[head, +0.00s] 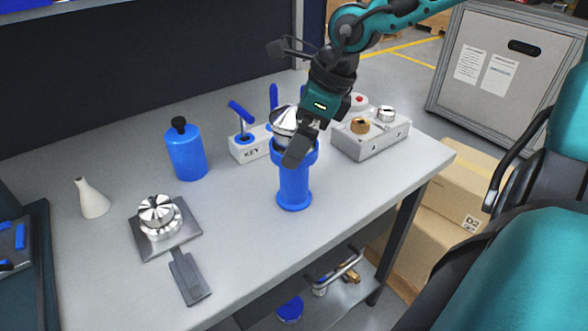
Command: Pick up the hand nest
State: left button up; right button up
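A flat grey metal plate with a dark handle, which looks like the hand nest (190,279), lies on the table at the left front. Its handle points toward the table's front edge. A round silver machined part (158,214) sits on the plate. My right gripper (296,146) comes in from the upper right and is well away from the plate. It is at the top of a blue stand (294,186), beside a silver part (284,120) there. The fingers overlap in this view, so I cannot tell whether they grip that part. My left gripper is not in view.
A blue bottle (186,154) and a white cone-shaped bottle (92,198) stand left of the stand. A white KEY block (249,148) and a grey fixture box (371,136) are behind. The table (235,250) is clear between plate and stand.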

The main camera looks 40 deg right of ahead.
jog(key=c, duration=1.2)
jog(key=shift+c, duration=0.2)
jog(key=shift+r, duration=0.2)
